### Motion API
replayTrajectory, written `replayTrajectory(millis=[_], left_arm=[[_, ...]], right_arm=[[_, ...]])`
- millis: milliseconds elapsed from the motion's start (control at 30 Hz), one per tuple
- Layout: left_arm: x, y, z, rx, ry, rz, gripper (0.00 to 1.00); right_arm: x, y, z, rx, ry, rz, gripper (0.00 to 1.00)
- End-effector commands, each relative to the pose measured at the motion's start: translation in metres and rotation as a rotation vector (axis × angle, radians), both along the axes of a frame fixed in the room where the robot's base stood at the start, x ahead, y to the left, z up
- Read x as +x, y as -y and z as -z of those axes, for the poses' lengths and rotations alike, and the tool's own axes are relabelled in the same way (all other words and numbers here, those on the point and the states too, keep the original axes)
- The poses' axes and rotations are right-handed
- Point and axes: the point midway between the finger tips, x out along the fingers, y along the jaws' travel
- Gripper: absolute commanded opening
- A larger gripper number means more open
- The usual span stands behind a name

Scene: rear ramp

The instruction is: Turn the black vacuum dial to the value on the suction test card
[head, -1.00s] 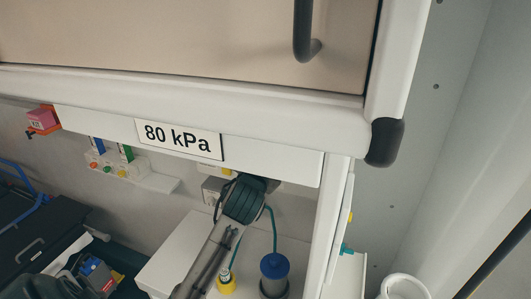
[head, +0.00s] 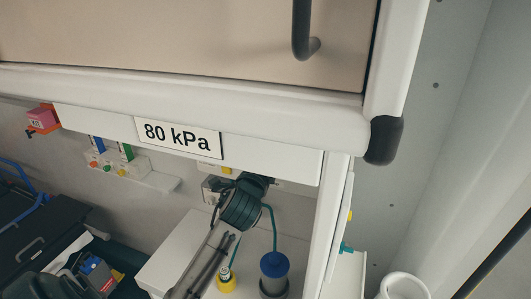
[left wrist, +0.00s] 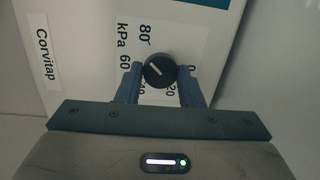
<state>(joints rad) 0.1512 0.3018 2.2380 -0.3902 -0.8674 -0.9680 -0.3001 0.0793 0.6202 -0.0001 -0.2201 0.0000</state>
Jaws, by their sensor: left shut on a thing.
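The suction test card (head: 178,138) reads "80 kPa" and is on the white ledge in the head view. The black vacuum dial (left wrist: 159,69) is on a white panel in the left wrist view, with 0, 20, 40, 60 and 80 kPa printed around it. Its white pointer mark slants up-left and seems to point between 60 and 80. My left gripper (left wrist: 159,78) is shut on the dial, one finger on each side. In the head view, my left wrist reaches under the ledge, and its fingertips and the dial are hidden. My right gripper is not in view.
The white ledge (head: 270,163) overhangs my left wrist. A blue-topped canister (head: 274,266) and a yellow-based item (head: 226,284) stand close by. A white upright post (head: 328,220) is to the right. The panel bears a "Corvitap" label (left wrist: 45,58).

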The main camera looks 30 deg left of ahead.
Motion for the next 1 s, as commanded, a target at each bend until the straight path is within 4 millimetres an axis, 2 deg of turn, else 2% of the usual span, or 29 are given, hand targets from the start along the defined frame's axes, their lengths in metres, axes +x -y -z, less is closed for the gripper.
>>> replayTrajectory(millis=[200,433,1000], left_arm=[[-0.0002,-0.0015,-0.0012,0.155,-0.036,-0.003,0.11],[-0.0003,-0.0014,-0.0025,0.258,-0.057,-0.003,0.11],[-0.0004,-0.0013,-0.0049,0.308,-0.064,-0.003,0.11]], right_arm=[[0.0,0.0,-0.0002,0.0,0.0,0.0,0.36],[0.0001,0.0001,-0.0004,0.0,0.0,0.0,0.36],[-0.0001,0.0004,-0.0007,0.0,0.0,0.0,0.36]])
